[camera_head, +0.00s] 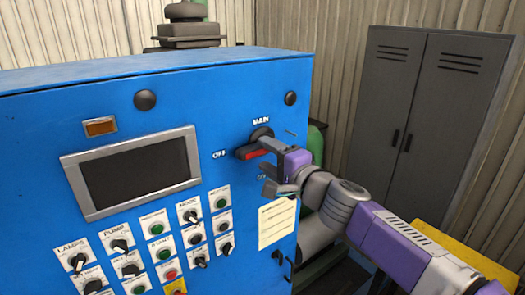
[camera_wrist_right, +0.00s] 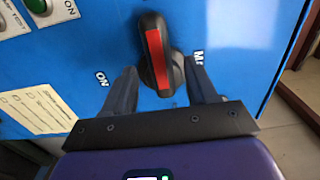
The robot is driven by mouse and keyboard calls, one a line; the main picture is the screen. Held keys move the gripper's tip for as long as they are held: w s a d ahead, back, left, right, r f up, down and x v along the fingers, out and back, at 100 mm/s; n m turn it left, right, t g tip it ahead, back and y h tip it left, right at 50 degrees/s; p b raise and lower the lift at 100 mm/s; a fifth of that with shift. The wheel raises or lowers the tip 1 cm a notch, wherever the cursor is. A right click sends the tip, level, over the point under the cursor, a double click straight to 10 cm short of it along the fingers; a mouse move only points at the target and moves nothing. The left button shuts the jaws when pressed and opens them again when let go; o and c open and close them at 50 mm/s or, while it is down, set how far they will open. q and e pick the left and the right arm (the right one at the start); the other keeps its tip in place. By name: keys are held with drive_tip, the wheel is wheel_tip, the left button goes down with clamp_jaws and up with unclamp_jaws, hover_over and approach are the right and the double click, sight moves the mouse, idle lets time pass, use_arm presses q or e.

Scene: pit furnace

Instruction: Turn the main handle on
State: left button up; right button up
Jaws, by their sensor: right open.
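The main handle (camera_head: 256,153) is a black rotary switch with a red stripe, on the upper right of the blue panel. Its lever points left toward the OFF label, below the word MAIN; the ON label is beneath it. My right gripper (camera_head: 266,165) is open at the handle, one finger above the lever and one below. In the right wrist view the handle (camera_wrist_right: 157,58) reaches in between the two open fingers of my gripper (camera_wrist_right: 161,70). Contact with either finger cannot be told. My left gripper is not in view.
The blue control cabinet (camera_head: 240,90) fills the left, with a dark screen (camera_head: 132,170), an amber lamp (camera_head: 100,126) and several knobs and buttons below. A paper label (camera_head: 277,224) is under the handle. A grey locker (camera_head: 425,110) stands at the back right.

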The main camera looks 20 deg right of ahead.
drive_tip(key=shift+x, duration=1.35)
clamp_jaws()
